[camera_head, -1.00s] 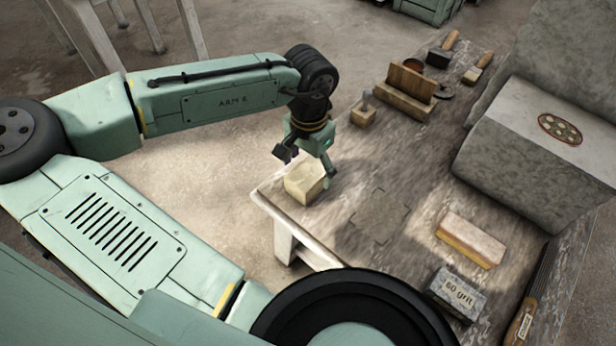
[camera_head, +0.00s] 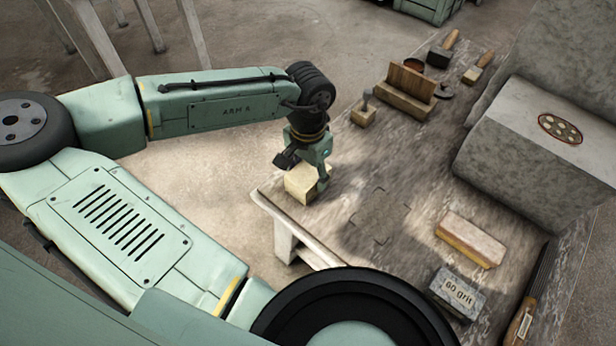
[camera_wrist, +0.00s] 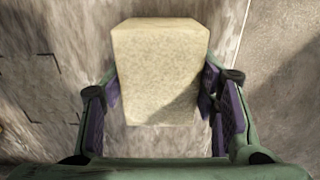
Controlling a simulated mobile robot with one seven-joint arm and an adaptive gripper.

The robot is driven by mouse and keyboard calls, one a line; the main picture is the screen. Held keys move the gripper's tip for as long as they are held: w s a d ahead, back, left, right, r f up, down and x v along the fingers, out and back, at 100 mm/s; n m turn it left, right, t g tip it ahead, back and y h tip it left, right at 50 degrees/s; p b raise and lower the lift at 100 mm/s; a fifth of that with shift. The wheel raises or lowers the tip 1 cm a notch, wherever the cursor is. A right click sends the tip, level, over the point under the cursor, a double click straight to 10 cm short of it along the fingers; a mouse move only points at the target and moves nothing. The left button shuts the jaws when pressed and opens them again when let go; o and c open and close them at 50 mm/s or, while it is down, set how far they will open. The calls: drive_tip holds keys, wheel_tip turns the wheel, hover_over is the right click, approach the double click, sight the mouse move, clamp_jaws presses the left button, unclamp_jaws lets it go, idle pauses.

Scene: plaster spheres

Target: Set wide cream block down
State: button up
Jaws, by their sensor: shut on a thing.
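The wide cream block (camera_head: 299,186) is at the near-left corner of the worktable (camera_head: 345,190). My gripper (camera_head: 305,172) is shut on it from above, one finger on each side. In the wrist view the block (camera_wrist: 160,72) fills the space between the purple finger pads (camera_wrist: 160,92). Its faces look upright and roughly square to the fingers. I cannot tell whether its underside touches the tabletop. A square of corner marks (camera_head: 380,217) lies on the table to the block's right; the marks also show at the left of the wrist view (camera_wrist: 42,88).
A cream-and-orange block (camera_head: 470,238), a 60 grit block (camera_head: 456,294) and a file (camera_head: 528,310) lie to the right. A wooden stand (camera_head: 407,92) and small peg block (camera_head: 363,114) are behind. The marked square is bare.

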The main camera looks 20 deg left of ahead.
sight(308, 173)
clamp_jaws()
idle(0.3)
drive_tip(key=shift+r, duration=0.1)
drive_tip(key=shift+r, duration=0.9)
drive_tip(key=shift+s+r, duration=0.1)
drive_tip(key=shift+r, duration=0.7)
drive_tip(key=s+d, duration=0.1)
drive_tip(key=s, duration=0.2)
drive_tip(key=s+d+b, duration=0.1)
drive_tip(key=s, duration=0.2)
drive_tip(key=s+d, duration=0.1)
drive_tip(key=s, duration=0.2)
drive_tip(key=shift+s+d+r, duration=0.25)
drive_tip(key=shift+r, duration=0.15)
drive_tip(key=shift+s+f+b, duration=0.2)
drive_tip(key=shift+b, duration=0.55)
drive_tip(key=shift+f+b, duration=0.1)
drive_tip(key=shift+b, duration=1.05)
drive_tip(key=shift+s+b, duration=0.1)
drive_tip(key=shift+b, duration=0.55)
